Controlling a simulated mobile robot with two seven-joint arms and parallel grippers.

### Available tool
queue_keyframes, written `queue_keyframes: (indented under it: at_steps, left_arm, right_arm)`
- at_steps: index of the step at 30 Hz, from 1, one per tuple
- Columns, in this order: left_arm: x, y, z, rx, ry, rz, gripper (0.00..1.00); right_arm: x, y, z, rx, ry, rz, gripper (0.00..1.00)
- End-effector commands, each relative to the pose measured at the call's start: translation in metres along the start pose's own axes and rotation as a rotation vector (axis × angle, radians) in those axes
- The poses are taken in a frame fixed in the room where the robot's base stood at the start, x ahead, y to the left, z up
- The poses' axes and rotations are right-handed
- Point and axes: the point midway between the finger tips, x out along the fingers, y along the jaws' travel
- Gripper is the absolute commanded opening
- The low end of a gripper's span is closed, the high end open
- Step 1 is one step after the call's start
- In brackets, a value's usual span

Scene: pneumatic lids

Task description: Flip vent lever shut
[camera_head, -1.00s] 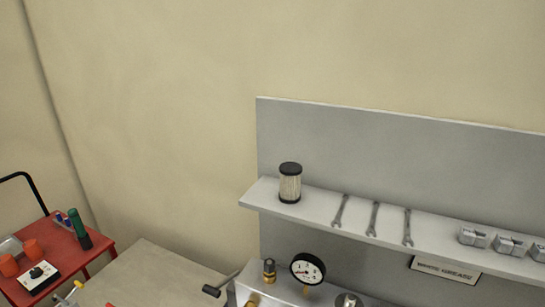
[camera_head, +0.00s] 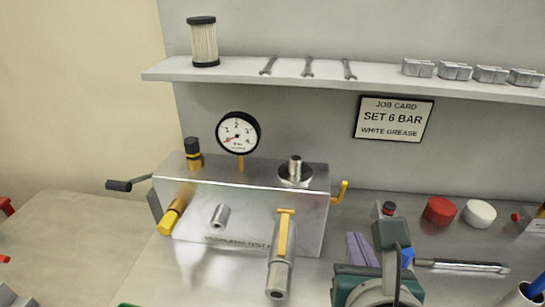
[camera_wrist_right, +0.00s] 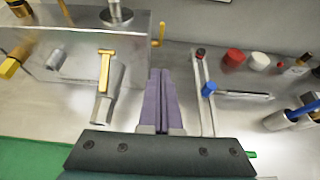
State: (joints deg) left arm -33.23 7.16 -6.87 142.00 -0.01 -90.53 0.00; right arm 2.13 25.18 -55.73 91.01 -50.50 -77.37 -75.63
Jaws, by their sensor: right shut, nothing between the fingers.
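The metal test block (camera_head: 252,203) stands on the bench and carries a pressure gauge (camera_head: 239,132). A yellow lever (camera_head: 284,232) stands on the silver valve body (camera_head: 280,265) at its front; a smaller yellow lever (camera_head: 341,191) sticks up at its right end. I cannot tell which is the vent lever. Both also show in the right wrist view, the front one (camera_wrist_right: 105,67) and the end one (camera_wrist_right: 158,36). My right gripper (camera_head: 356,245) has purple fingers, shut and empty, right of the valve body and apart from both levers. My left gripper is out of view.
A shelf (camera_head: 290,75) above holds a filter (camera_head: 203,42), several wrenches and metal blocks. A job card (camera_head: 393,119) hangs below it. Right of my gripper lie a torque wrench (camera_head: 462,266), a red pot (camera_head: 439,211) and a white pot (camera_head: 479,213). A black-handled crank (camera_head: 128,184) sticks out left.

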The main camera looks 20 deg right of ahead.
Motion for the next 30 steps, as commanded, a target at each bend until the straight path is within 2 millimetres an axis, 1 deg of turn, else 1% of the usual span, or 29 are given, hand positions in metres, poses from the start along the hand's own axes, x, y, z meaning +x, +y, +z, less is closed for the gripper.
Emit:
queue_keyframes:
  at_steps: [5, 12, 16, 18, 21, 25, 30]
  left_arm:
    - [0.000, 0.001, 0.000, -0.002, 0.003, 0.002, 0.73]
    - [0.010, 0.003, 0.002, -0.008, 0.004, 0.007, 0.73]
    - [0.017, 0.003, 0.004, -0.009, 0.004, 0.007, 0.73]
    - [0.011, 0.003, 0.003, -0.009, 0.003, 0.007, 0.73]
    - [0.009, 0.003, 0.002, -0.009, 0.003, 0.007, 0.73]
    - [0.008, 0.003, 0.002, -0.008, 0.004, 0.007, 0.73]
    - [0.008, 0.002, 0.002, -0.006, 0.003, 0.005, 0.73]
  right_arm:
    - [0.021, 0.000, 0.002, -0.006, -0.003, -0.002, 0.00]
    - [0.073, 0.000, 0.000, 0.000, -0.002, -0.003, 0.00]
    - [0.100, 0.000, -0.001, 0.001, -0.001, -0.004, 0.00]
    - [0.106, 0.000, 0.013, 0.002, -0.001, -0.003, 0.00]
    - [0.115, -0.001, 0.021, 0.002, 0.000, -0.003, 0.00]
    - [0.123, -0.001, 0.027, 0.002, 0.003, -0.002, 0.00]
    - [0.125, 0.000, 0.029, 0.003, 0.004, -0.001, 0.00]
